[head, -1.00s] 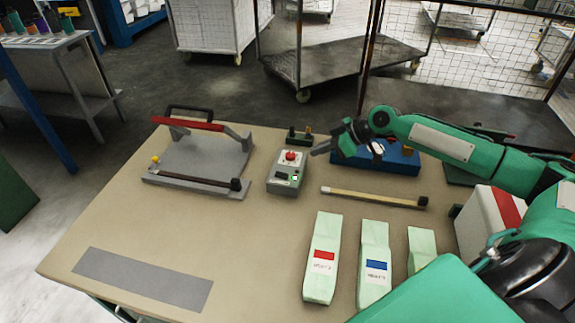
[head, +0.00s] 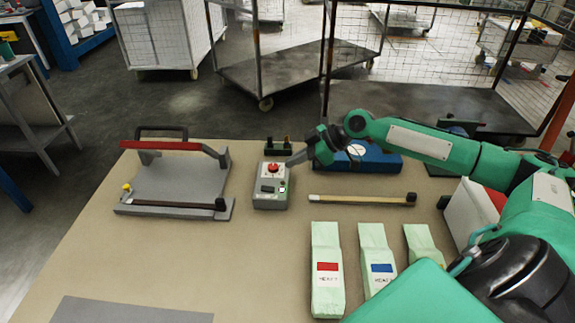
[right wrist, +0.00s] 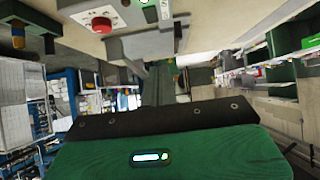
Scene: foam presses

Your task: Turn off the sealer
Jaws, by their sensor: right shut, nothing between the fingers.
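My left gripper is not in view.
A blue block (head: 375,162) lies behind my right gripper. A bar with a black end (head: 360,199) lies to the right of the box. Pale green pieces with red and blue labels (head: 327,290) stand in front. A small green holder (head: 283,147) is behind the box.

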